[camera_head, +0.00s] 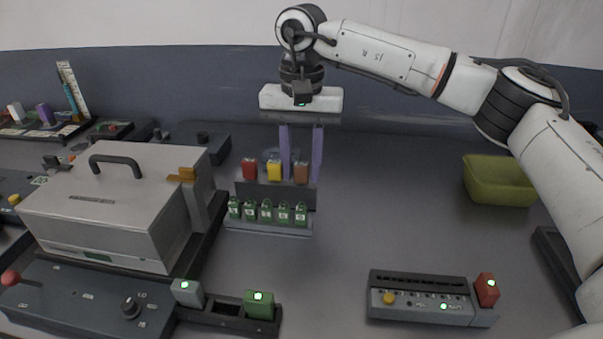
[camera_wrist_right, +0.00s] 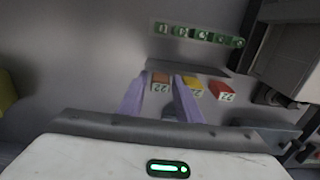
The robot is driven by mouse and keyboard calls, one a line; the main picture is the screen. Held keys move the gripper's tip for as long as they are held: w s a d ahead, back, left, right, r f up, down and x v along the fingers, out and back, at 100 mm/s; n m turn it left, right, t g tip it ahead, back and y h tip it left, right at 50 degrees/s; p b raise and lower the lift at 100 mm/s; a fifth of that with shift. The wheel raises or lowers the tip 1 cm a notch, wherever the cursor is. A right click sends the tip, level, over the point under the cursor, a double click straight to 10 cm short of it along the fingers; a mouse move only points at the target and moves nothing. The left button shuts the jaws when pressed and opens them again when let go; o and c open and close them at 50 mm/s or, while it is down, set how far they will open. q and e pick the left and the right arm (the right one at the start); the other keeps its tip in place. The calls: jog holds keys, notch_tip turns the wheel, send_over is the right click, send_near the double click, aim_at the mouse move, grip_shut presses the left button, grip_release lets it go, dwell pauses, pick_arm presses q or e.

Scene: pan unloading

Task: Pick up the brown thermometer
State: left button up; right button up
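The brown thermometer (camera_head: 301,174) is a small upright block at the right end of a row on a dark rack. A yellow thermometer (camera_head: 274,170) and a red thermometer (camera_head: 249,169) stand to its left. My right gripper (camera_head: 301,165) points down with two purple fingers apart, one on each side of the brown block in the picture. In the right wrist view the brown thermometer (camera_wrist_right: 160,81) shows between the open fingertips (camera_wrist_right: 157,90). I cannot tell whether either finger touches it. My left gripper is out of view.
A row of several green tagged pieces (camera_head: 267,211) stands in front of the rack. A large grey case (camera_head: 120,205) is to the left. A control box (camera_head: 420,297) is at the front right and a green bin (camera_head: 495,182) at the right. The table between is clear.

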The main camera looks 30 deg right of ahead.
grip_shut()
jog(key=shift+r, duration=0.1)
